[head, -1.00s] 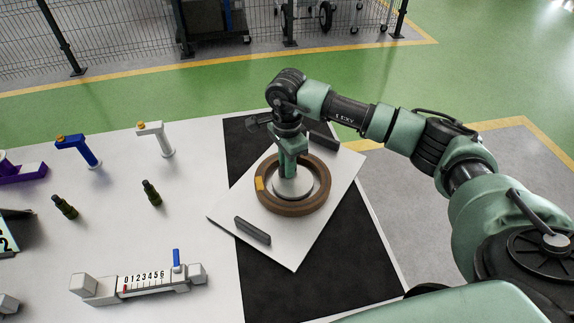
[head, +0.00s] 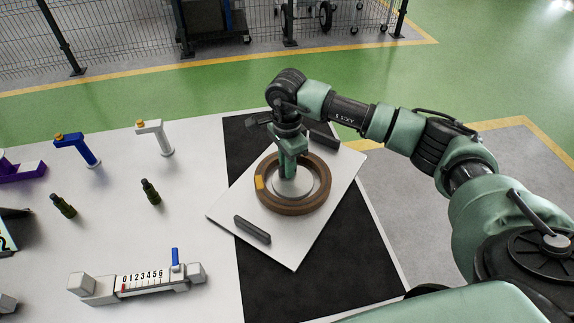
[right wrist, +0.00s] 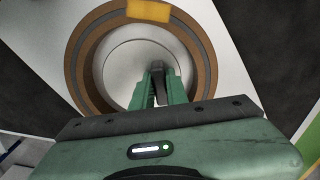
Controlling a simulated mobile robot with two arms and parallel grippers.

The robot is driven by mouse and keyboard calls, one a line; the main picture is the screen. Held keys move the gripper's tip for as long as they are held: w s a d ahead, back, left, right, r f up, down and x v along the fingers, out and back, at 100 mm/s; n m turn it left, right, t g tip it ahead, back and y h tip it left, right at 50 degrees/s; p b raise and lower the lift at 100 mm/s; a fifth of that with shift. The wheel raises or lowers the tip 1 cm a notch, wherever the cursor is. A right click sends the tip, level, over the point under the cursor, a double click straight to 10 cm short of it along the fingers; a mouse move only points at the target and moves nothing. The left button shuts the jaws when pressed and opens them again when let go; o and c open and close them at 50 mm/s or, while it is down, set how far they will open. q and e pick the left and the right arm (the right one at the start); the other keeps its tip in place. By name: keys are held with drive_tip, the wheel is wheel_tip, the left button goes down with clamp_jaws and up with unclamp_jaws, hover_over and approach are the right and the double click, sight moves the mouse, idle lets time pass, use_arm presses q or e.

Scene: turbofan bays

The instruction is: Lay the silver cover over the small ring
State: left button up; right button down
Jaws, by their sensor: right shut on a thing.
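The silver cover (head: 292,190), a round pale disc, shows inside the opening of a brown ring (head: 297,209) with a yellow mark. My right gripper (head: 289,174) points down over the disc, shut on its raised middle part. In the right wrist view the fingers (right wrist: 160,88) close on a dark upright piece at the cover's (right wrist: 122,75) centre, with the brown ring (right wrist: 76,62) around it. I cannot tell whether the disc touches what lies below. No separate small ring shows; the cover and gripper may hide it. My left gripper is out of view.
The brown ring lies on a tilted-square white plate (head: 297,250) with dark bars (head: 252,230) at two sides, over a black mat (head: 330,285). On the left stand a blue handle (head: 80,150), a white handle (head: 157,138), dark green bottle-like pieces (head: 150,191) and a numbered gauge (head: 143,282).

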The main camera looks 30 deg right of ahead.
drive_tip(key=c, duration=1.3)
unclamp_jaws()
wheel_tip(320, 180, up, 7)
drive_tip(key=shift+b, duration=0.9)
drive_tip(key=shift+r, duration=0.4)
